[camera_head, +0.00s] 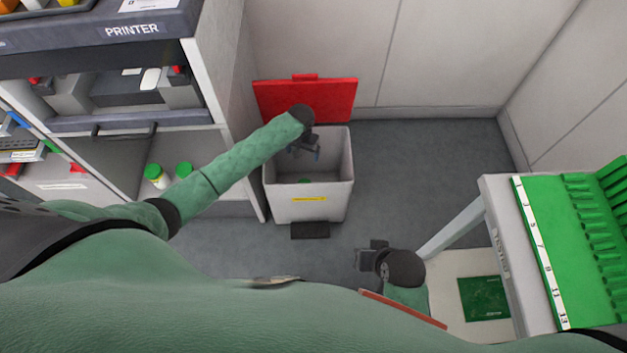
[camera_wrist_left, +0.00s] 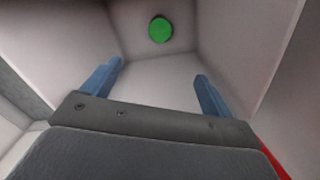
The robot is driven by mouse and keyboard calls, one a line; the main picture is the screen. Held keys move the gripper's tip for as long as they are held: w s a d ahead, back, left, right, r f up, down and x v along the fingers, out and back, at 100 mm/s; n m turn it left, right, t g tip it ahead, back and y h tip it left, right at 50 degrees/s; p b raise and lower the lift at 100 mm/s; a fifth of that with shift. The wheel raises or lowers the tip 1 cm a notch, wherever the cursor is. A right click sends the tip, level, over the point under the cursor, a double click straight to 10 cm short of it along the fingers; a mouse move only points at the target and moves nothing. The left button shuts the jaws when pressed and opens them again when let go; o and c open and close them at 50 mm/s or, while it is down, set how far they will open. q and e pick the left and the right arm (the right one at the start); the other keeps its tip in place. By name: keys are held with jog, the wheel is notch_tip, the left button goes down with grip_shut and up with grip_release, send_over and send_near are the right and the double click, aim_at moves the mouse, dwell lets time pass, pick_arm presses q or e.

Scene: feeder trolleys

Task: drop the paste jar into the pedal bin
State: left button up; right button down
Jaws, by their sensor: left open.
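The pedal bin (camera_head: 307,209) stands on the floor with its red lid (camera_head: 335,97) up against the wall and a dark pedal (camera_head: 310,230) at its front. A jar with a green lid (camera_head: 304,181) lies inside the bin, at the bottom. In the left wrist view the green lid (camera_wrist_left: 160,30) shows down in the bin, beyond and apart from my fingers. My left gripper (camera_wrist_left: 158,84) is open and empty over the bin's mouth; it also shows in the head view (camera_head: 312,153). My right gripper (camera_head: 364,256) hangs low right of the bin, its fingers unclear.
The printer cabinet (camera_head: 225,70) stands left of the bin. Two more green-lidded jars (camera_head: 156,177) (camera_head: 183,170) stand on its lower shelf, near my left arm. A tester table (camera_head: 498,220) with a green rack (camera_head: 545,240) is at the right.

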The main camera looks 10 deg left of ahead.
pick_arm(q)
notch_tip(320, 180, up, 8)
pick_arm(e)
jog(key=shift+f, duration=0.45)
pick_arm(q)
jog(key=shift+f, duration=0.15)
pick_arm(e)
jog(key=shift+w+r, duration=0.15)
jog(key=shift+r, duration=0.1)
